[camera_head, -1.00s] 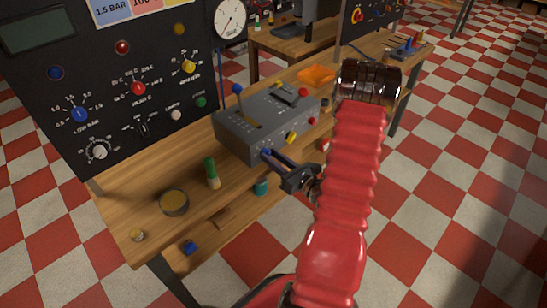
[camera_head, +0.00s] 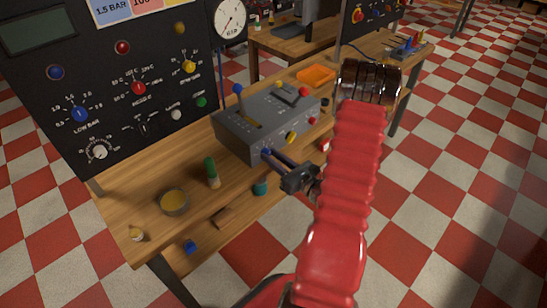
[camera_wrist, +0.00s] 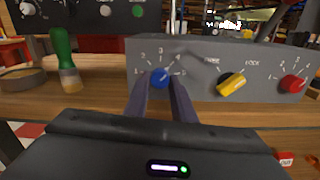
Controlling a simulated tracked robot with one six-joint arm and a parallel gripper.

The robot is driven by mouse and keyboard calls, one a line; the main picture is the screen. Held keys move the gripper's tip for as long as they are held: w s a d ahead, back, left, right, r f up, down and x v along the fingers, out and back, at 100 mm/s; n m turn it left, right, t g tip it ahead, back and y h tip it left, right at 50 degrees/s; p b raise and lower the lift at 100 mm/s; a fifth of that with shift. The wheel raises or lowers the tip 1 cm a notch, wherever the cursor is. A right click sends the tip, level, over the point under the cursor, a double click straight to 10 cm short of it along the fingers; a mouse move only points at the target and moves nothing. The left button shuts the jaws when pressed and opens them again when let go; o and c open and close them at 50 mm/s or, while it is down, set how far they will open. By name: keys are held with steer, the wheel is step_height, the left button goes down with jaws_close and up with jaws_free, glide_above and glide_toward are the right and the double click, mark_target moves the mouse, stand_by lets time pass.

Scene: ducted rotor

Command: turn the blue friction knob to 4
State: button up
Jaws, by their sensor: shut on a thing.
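The blue friction knob (camera_wrist: 159,77) is on the front face of a grey control box (camera_head: 240,146), at its left end. Numbers 1 to 5 surround it in the wrist view. Its pale pointer seems to lean up and right, towards the 4, but it is small and I cannot read it exactly. My gripper (camera_wrist: 162,92) is shut on the knob, one finger at each side. In the head view my gripper (camera_head: 268,155) reaches the box front from the right, and its fingers mostly hide the knob.
A yellow knob (camera_wrist: 231,84) and a red knob (camera_wrist: 293,83) sit to the right on the same face. A green-handled brush (camera_head: 211,172) and a round tin (camera_head: 173,202) stand on the bench to the left. A black panel (camera_head: 110,90) rises behind.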

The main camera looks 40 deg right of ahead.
steer(key=o, duration=1.1)
steer(key=shift+c, duration=0.2)
steer(key=s, duration=1.3)
steer(key=shift+s+d, duration=0.2)
steer(key=shift+s, duration=0.2)
steer(key=shift+f, duration=0.1)
